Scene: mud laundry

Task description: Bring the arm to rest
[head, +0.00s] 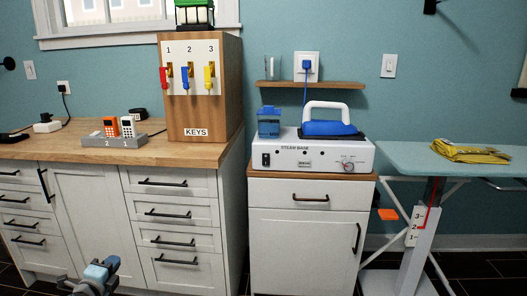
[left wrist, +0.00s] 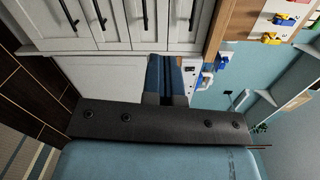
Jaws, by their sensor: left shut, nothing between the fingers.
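My left gripper (head: 103,272) is low at the bottom left of the head view, in front of the white drawer cabinet (head: 130,215). It is below the level of the wooden counter and holds nothing. In the left wrist view its two blue-grey fingers (left wrist: 166,72) are together, with no object between them. White cabinet fronts with dark handles lie beyond the fingers in that view. My right gripper is in neither view.
The wooden counter (head: 75,150) bears a key board (head: 192,130) and a grey tray with handsets. A steam base (head: 318,153) with an iron stands on the middle cabinet. An ironing board (head: 410,157) with yellow cloth is at right. Dark floor shows below.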

